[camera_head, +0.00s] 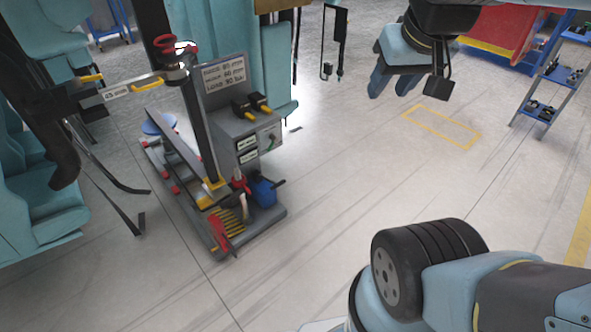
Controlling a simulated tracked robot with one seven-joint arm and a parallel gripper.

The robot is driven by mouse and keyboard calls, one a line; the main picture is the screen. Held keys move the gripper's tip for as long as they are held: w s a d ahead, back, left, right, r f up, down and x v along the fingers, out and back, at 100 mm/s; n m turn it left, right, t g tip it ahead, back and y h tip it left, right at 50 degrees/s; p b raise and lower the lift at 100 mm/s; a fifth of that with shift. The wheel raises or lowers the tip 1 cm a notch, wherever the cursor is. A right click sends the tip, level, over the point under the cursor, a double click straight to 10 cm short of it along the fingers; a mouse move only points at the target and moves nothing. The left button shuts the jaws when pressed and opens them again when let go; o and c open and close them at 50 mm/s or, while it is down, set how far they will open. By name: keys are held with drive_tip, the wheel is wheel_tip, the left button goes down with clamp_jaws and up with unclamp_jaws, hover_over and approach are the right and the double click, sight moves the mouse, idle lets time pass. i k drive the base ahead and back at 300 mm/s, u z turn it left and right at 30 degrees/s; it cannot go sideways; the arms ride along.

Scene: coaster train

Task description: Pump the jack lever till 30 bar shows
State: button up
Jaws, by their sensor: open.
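The jack unit (205,217) stands on the floor left of centre, on a low dark base with a tall post. A blue pump-like part (263,192) with a dark handle sits beside the grey control box (253,135). Two small displays (247,150) on the box are too small to read. My gripper (389,90) hangs at upper right, fingers apart and empty, well clear of the jack unit.
A sign (224,73) stands above the control box. Teal seats (35,205) fill the left side, with a yellow-handled bar (135,87) near the post. The middle floor is clear.

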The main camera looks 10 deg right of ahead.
sight(276, 186)
drive_tip(key=u, duration=0.25)
drive_tip(key=i, duration=0.15)
drive_tip(key=z, duration=2.45)
drive_tip(key=k, duration=0.55)
drive_tip(key=u, duration=0.9)
drive_tip(key=k, duration=0.7)
drive_tip(key=u, duration=1.05)
drive_tip(key=i, duration=1.4)
drive_tip(key=z, duration=0.45)
